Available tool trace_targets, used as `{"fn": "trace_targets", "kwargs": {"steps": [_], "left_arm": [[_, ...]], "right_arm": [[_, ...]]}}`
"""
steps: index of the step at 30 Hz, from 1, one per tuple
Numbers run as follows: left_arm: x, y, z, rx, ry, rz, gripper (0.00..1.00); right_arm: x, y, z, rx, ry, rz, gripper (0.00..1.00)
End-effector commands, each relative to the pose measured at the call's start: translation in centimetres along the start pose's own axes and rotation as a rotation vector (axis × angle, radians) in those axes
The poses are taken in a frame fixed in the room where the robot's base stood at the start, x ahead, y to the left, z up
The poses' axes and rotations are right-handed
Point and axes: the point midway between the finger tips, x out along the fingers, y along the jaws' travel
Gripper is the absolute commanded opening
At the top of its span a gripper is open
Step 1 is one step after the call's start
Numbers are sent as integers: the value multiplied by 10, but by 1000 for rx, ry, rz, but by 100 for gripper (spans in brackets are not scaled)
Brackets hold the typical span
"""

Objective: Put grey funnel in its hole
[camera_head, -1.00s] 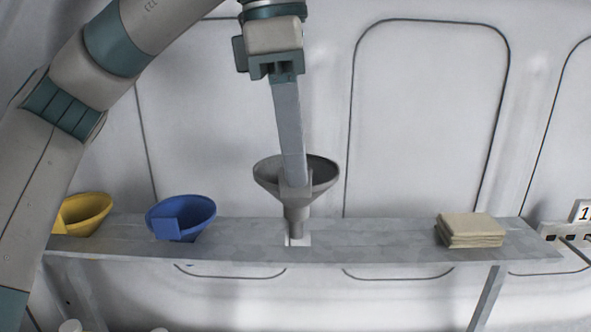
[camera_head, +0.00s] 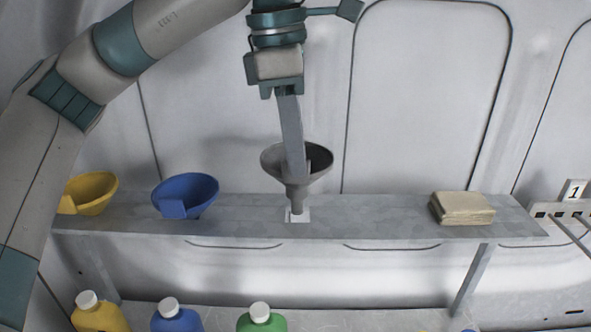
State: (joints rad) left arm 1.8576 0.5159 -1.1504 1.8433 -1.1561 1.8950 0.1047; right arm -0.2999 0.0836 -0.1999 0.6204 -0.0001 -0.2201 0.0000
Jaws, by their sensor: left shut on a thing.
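The grey funnel (camera_head: 318,160) is upright above the grey metal shelf (camera_head: 370,225), with its spout pointing down. The spout tip is over a pale square plate (camera_head: 292,216) on the shelf, where the hole seems to be. I cannot tell whether the tip is inside the hole or just above it. My left gripper (camera_head: 295,172) points down from above and is shut on the funnel; its long finger hides part of the cone. My right gripper is not in view.
A blue funnel (camera_head: 195,190) and a yellow funnel (camera_head: 95,188) stand on the shelf to the left. Folded cloths (camera_head: 462,207) lie to the right. Yellow (camera_head: 97,316), blue (camera_head: 178,319) and green (camera_head: 262,320) bottles stand below.

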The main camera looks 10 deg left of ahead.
Motion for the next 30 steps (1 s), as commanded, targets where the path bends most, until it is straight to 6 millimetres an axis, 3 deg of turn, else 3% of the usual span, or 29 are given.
{"fn": "trace_targets", "kwargs": {"steps": [12, 30], "left_arm": [[32, 2, -5, 0, 1, -3, 0], [42, 4, -6, 0, 0, -1, 0]], "right_arm": [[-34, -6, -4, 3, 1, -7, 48], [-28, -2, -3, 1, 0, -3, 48]]}}
